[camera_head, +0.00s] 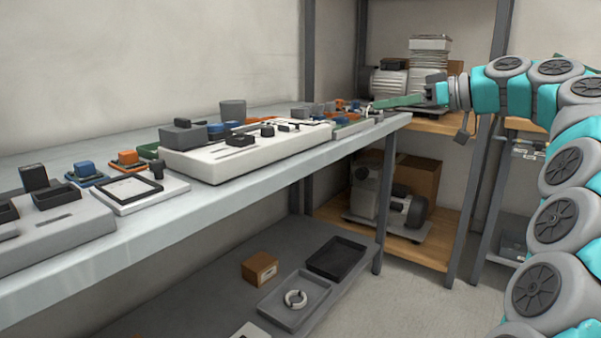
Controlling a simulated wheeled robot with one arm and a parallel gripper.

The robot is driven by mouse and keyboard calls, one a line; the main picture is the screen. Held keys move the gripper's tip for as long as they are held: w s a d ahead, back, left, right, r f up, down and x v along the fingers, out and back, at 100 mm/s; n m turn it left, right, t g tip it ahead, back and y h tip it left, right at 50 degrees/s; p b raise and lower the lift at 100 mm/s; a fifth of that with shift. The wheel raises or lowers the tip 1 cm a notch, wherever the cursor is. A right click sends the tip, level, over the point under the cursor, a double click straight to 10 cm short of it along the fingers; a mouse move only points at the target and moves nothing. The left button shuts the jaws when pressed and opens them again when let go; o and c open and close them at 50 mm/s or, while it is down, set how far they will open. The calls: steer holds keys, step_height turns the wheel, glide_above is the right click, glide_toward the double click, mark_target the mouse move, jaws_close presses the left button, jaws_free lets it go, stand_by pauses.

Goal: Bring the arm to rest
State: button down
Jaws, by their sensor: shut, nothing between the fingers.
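My arm, in teal and grey, rises along the right edge of the head view and bends left at the top. My gripper (384,103) is at its left end, with long green fingers pointing left over the far right end of the workbench (130,250). The fingers look closed together, and nothing shows between them. The fingertips are close to small parts at the bench's far end; I cannot tell whether they touch.
A lower shelf (185,310) holds a small brown box (259,268) and a grey tray (296,312). Wooden shelves (440,122) with machines stand behind my arm.

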steer(key=s+a+f+m+g+h, duration=0.2)
steer(key=s+a+f+g, duration=0.1)
steer(key=s+a+f, duration=0.6)
steer(key=s+a+f+m+g+h+p, duration=0.25)
steer(key=s+a+f, duration=0.25)
steer(key=s+f, duration=0.55)
steer(key=s+d+f+m+g+h, duration=0.2)
steer(key=s+d+f+h, duration=0.2)
steer(key=s+f, duration=0.5)
steer(key=s+d+f+m+g+h, duration=0.2)
steer(key=s+d+f, duration=0.5)
steer(key=s, duration=0.9)
step_height(320, 180, down, 3)
steer(key=shift+s+r+m+h+p, duration=0.1)
steer(key=shift+s+m+h+p, duration=0.4)
steer(key=shift+h, duration=0.65)
steer(key=shift+w+d, duration=0.1)
steer(key=shift+w, duration=0.1)
